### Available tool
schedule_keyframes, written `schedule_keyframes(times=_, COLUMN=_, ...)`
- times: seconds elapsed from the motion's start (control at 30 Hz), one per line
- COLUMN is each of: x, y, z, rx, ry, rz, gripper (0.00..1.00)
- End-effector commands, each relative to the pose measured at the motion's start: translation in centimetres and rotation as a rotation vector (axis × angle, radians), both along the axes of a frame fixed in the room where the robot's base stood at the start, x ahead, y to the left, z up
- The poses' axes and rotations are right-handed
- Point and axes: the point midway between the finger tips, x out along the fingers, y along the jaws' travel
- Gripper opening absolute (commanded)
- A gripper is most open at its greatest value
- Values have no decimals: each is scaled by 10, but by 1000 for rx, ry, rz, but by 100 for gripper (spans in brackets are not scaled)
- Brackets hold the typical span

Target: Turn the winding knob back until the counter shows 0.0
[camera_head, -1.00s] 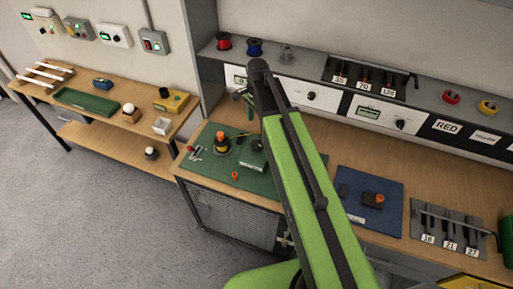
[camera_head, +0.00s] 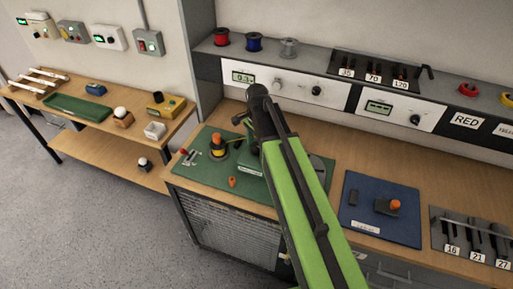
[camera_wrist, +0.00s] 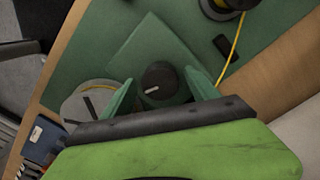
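A black round knob (camera_wrist: 158,80) with a white pointer line shows in the wrist view, beside a flat green block (camera_wrist: 150,55). My gripper (camera_wrist: 160,80) has its two green fingers apart, one on each side of this knob, with small gaps visible. I cannot tell how far down they reach around it. In the head view my gripper (camera_head: 246,124) is over the green mat (camera_head: 195,172), and my arm hides the knob. A lit display (camera_head: 243,77) on the back panel seems to read 9.3, but the digits are small.
A spool with a yellow band and orange top (camera_head: 218,148) stands on the mat; its yellow wire (camera_wrist: 235,45) runs near the right finger. A small orange piece (camera_head: 232,182) lies near the mat's front. A blue mat (camera_head: 365,225) is to the right. Bare wood (camera_head: 325,143) separates the mats.

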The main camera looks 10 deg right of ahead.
Motion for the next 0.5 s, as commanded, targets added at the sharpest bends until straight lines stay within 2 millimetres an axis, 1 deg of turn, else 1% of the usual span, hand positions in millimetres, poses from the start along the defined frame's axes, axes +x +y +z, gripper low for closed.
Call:
schedule_keyframes(times=0.03, x=0, y=0, z=0, rx=0, ry=0, rz=0, gripper=61)
schedule_keyframes(times=0.07, x=0, y=0, z=0, rx=0, ry=0, rz=0, gripper=57)
schedule_keyframes(times=0.43, x=0, y=1, z=0, rx=0, ry=0, rz=2, gripper=8)
schedule_keyframes(times=0.5, x=0, y=2, z=0, rx=0, ry=0, rz=3, gripper=8)
